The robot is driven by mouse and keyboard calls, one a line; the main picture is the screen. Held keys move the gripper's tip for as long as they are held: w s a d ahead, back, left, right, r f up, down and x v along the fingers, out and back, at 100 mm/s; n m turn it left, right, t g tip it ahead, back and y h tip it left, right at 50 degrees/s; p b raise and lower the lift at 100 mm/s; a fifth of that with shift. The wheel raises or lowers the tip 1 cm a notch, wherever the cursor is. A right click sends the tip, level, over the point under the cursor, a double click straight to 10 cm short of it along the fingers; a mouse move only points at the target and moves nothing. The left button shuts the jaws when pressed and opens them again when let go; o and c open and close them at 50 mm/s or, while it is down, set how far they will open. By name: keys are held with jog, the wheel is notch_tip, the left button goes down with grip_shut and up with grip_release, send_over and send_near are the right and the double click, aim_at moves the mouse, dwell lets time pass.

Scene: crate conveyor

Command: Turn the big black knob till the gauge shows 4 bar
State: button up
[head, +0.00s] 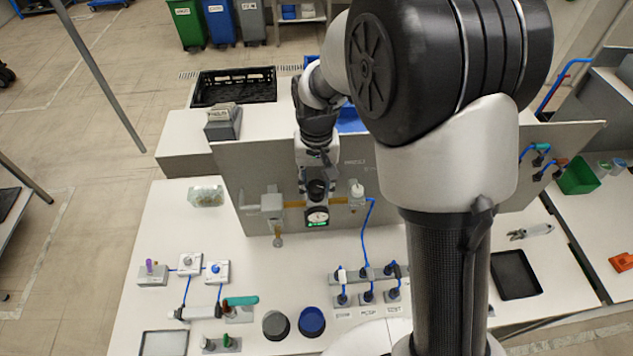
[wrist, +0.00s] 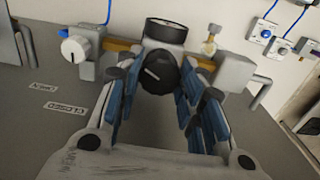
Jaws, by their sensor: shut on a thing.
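The big black knob (wrist: 158,72) sits in the middle of the wrist view, with a pale mark on its face. My gripper (wrist: 159,95) reaches to it with its blue-padded fingers on either side, shut on the knob. In the head view my gripper (head: 318,172) comes down from above onto the unit on the upright grey panel. The gauge (head: 317,216) shows just below the knob there, with a green strip under it. In the wrist view the gauge (wrist: 166,30) is seen edge-on. Its needle and reading are too small or hidden to tell.
A white knob (wrist: 75,48) stands on the panel left of the black knob in the wrist view. A small valve with a brass part (wrist: 209,46) is at right. Blue hoses and small switch boxes (head: 190,263) lie on the white bench (head: 165,215).

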aim_at(316, 186)
dwell(0.5)
jog(key=o, duration=1.1)
notch_tip(316, 186, up, 12)
dwell(0.6)
